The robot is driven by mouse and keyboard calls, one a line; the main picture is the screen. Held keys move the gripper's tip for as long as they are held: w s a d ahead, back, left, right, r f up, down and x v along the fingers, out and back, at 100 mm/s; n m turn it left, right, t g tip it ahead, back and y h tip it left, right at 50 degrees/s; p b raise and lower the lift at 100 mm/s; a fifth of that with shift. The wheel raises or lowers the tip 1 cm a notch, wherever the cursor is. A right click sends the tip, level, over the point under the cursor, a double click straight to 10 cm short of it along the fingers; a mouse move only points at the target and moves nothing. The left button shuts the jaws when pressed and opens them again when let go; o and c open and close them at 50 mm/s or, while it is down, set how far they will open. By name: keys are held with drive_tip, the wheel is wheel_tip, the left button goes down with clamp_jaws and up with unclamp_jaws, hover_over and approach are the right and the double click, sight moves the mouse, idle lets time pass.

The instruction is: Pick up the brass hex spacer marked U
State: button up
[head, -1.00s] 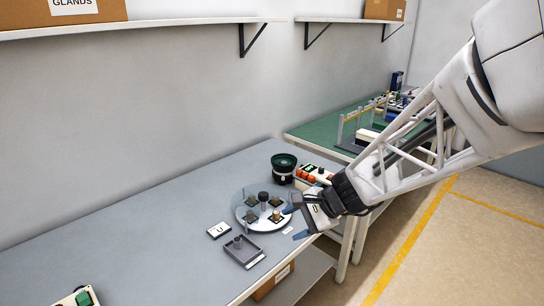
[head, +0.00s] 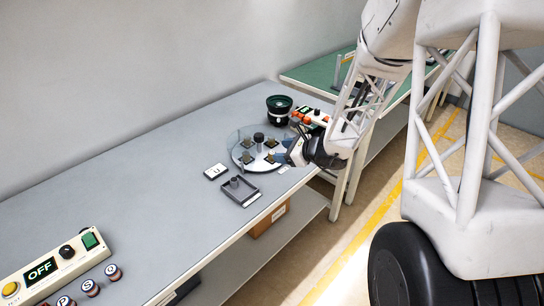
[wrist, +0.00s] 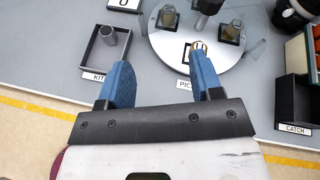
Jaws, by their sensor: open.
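A round pale turntable (head: 240,163) holds several hex spacers in dark square nests. Two more spacers (wrist: 167,17) (wrist: 233,30) stand farther back on the turntable. A white card (head: 216,171) marked U lies left of it. My gripper (wrist: 160,62) is open, its blue fingers wide apart with nothing between them. In the head view my gripper (head: 283,157) is at the turntable's right edge.
A grey KIT tray (head: 251,199) with a grey cylinder in it lies front-left of the turntable. A control box showing OFF (head: 42,271) is at the lower left.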

drive_tip(key=w+f+m, duration=0.1)
drive_tip(key=f, duration=0.1)
drive_tip(key=w+d+f+m+t+h, duration=0.1)
drive_tip(key=w+f+m, duration=0.1)
drive_tip(key=w+d+f+m+t, duration=0.1)
drive_tip(key=w+f, duration=0.1)
drive_tip(key=f, duration=0.1)
drive_tip(key=shift+w+m, duration=0.25)
drive_tip(key=shift+m, duration=0.05)
drive_tip(key=shift+a, duration=0.1)
drive_tip(key=shift+x, duration=1.2)
drive_tip(key=shift+w, duration=0.15)
drive_tip(key=shift+x, duration=2.5)
drive_tip(key=shift+w+f, duration=0.1)
drive_tip(key=shift+c, duration=0.2)
drive_tip(key=c, duration=1)
drive_tip(key=shift+c, duration=0.2)
